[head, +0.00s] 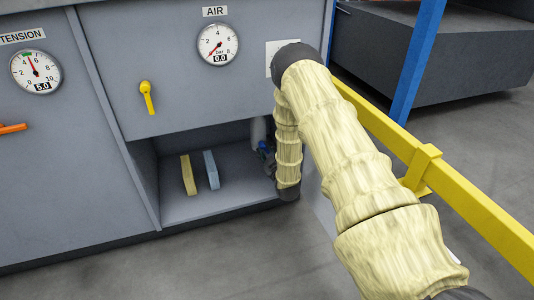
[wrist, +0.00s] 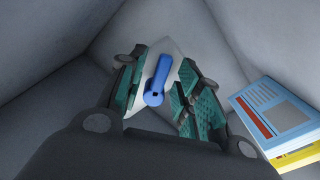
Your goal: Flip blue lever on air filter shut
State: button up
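In the wrist view the blue lever (wrist: 159,80) sits on a pale plate (wrist: 178,48). Its round hub is at the lower end and its handle points up and slightly right in the picture. My gripper (wrist: 163,66) is open, with one green-padded finger on each side of the lever. Gaps show on both sides; I cannot tell how deep the fingers reach. My arm hides most of that area, and my fingers are not clear there.
The compartment (head: 225,205) has walls close around my gripper. A yellow item (head: 188,175) and a blue item (head: 211,169) stand on its floor. Above are a yellow lever (head: 147,97) and the AIR gauge (head: 218,44), reading 0.0. A yellow rail (head: 470,203) runs along the right.

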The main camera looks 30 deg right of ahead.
grip_shut()
jog(key=shift+a+r+m+p, duration=0.1)
jog(key=shift+m+p, duration=0.2)
jog(key=shift+p, duration=0.3)
jog(key=shift+m+p, duration=0.6)
jog(key=shift+p, duration=0.2)
jog(key=shift+w+a+f+m+p, duration=0.15)
jog(key=shift+a+m+p, duration=0.15)
jog(key=shift+m+p, duration=0.75)
jog(key=shift+a+f+m+p, duration=0.1)
jog(key=shift+a+m+p, duration=0.15)
jog(key=shift+m+p, duration=0.8)
jog(key=shift+m, duration=0.3)
grip_release()
